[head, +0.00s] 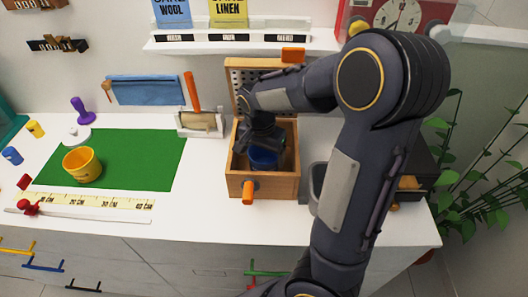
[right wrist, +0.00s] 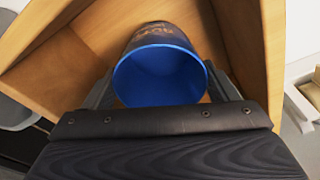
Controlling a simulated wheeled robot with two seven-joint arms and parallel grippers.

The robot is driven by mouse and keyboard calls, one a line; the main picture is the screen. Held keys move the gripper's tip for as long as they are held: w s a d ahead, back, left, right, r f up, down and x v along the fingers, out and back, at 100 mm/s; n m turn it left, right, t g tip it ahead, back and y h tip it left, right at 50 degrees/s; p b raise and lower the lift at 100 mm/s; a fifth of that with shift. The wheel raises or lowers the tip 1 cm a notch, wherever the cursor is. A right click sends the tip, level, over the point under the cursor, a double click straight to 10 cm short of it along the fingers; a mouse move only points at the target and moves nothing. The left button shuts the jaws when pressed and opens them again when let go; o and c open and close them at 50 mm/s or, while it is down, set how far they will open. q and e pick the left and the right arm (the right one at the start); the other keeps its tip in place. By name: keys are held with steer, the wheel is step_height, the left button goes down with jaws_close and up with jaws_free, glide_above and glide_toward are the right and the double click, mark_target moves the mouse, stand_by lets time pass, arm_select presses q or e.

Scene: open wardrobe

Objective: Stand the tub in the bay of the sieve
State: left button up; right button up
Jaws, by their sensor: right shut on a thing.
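A blue tub (head: 264,158) is inside an open wooden box (head: 275,188) on the white top. My right gripper (head: 263,145) reaches down into the box from above and is shut on the tub. In the right wrist view the tub (right wrist: 160,72) sits between the two fingers (right wrist: 162,88), its open mouth facing the camera and its inside empty. Wooden walls (right wrist: 60,50) surround it. I cannot tell whether its base touches the box floor. A board with many holes (head: 238,80) stands behind the box; I cannot tell if this is the sieve. My left gripper is out of view.
A yellow tub (head: 82,164) stands on a green mat (head: 140,155) at left. A holder with an orange-handled tool (head: 200,122) stands left of the box. An orange-handled knob (head: 248,192) sticks out in front. A grey container (head: 317,180) is close on the right.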

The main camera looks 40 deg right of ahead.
steer(key=shift+f, duration=0.15)
steer(key=o, duration=0.9)
steer(key=shift+o, duration=0.2)
step_height(320, 180, up, 17)
steer(key=p, duration=1.5)
